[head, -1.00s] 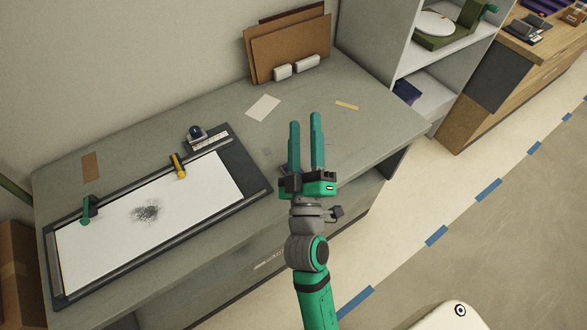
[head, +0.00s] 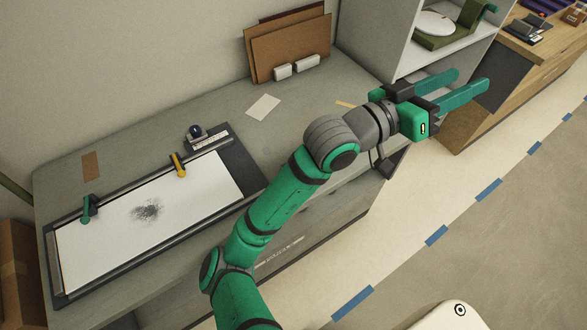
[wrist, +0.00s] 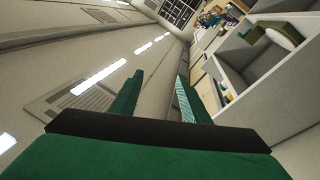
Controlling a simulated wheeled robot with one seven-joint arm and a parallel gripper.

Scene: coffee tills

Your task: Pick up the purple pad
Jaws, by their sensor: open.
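My gripper (head: 472,80) is open and empty, held out to the right past the end of the grey workbench, in front of the shelf unit. Its two green fingers also show in the wrist view (wrist: 160,76), spread apart with nothing between them. I cannot clearly make out a purple pad. A dark purple object (head: 545,6) lies on the wooden counter at the top right of the head view, cut by the picture edge; I cannot tell whether it is the pad. It is well beyond my gripper.
The grey workbench (head: 210,115) holds a framed white board (head: 205,190), a yellow-handled tool (head: 178,165) and brown boards (head: 290,45) in a holder. The grey shelf unit (head: 405,40) and wooden counter (head: 510,70) stand beyond my gripper. The floor (head: 500,240) at right is clear.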

